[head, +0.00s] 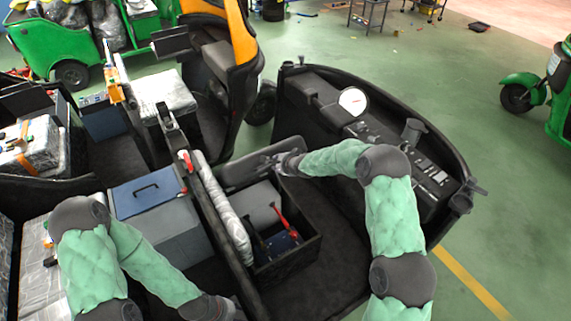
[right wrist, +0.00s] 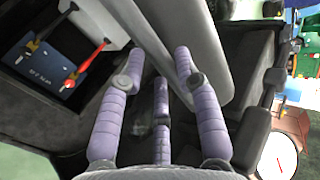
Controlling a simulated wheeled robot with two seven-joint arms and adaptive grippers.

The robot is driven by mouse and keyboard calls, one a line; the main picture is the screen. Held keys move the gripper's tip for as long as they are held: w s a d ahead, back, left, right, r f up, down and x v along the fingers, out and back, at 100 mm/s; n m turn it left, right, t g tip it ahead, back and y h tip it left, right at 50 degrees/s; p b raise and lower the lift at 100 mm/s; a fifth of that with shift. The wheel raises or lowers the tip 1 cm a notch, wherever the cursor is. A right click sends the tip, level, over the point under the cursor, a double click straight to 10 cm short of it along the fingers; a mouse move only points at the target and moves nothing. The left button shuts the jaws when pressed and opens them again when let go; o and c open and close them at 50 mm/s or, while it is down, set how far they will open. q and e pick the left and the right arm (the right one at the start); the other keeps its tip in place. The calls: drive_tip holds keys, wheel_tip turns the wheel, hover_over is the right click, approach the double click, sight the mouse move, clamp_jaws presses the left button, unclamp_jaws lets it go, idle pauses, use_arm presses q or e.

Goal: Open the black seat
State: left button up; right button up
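The black seat (head: 242,172) shows in the head view as a dark panel raised at the far side of an open box (head: 288,262). My right gripper (head: 272,163) is at the panel's right end. In the right wrist view the panel (right wrist: 185,40) runs close by the spread fingers of the right gripper (right wrist: 160,62); firm contact cannot be made out. The fingers look apart, not closed together. My left gripper (head: 228,310) is low in the head view, left of the box, and its fingers are mostly hidden.
The box holds a grey item (head: 258,205), a red-handled tool (head: 287,226) and a blue case (head: 280,243). A wrapped backrest (head: 222,205) and a grey-blue toolbox (head: 150,192) stand to the left. The dashboard (head: 375,128) is to the right.

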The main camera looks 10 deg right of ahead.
drive_tip(key=v, duration=1.1)
